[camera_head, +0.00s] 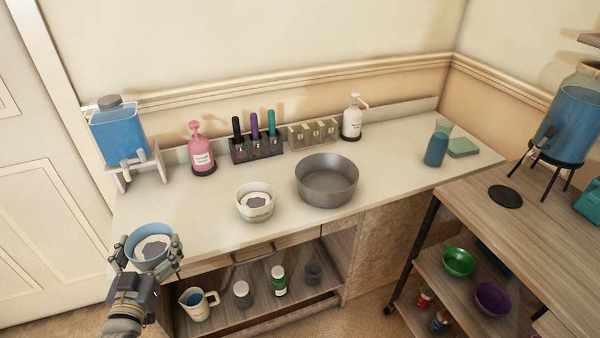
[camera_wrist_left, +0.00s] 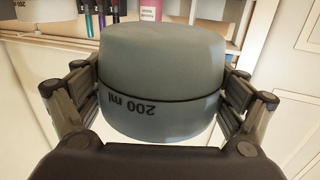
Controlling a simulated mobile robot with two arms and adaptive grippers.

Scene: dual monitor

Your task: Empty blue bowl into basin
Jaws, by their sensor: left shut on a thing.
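The blue bowl (camera_head: 150,236) is held upright by my left gripper (camera_head: 148,252) in front of the counter's left front edge. It has something whitish with a grey patch inside. In the left wrist view the bowl (camera_wrist_left: 160,75) sits between both fingers (camera_wrist_left: 160,108), and "200 ml" shows upside down on its side. The basin (camera_head: 326,182), a wide grey metal bowl, stands on the counter right of the middle and looks empty. A white bowl (camera_head: 256,208) with similar contents stands just left of the basin. My right gripper is not in view.
On the counter (camera_head: 390,170) stand a blue dispenser (camera_head: 120,133), a pink pump bottle (camera_head: 201,150), a rack of markers (camera_head: 257,148), a white pump bottle (camera_head: 352,120) and a blue bottle (camera_head: 436,150). A wooden side table (camera_head: 530,235) is at right. The shelf below holds a jug (camera_head: 197,304).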

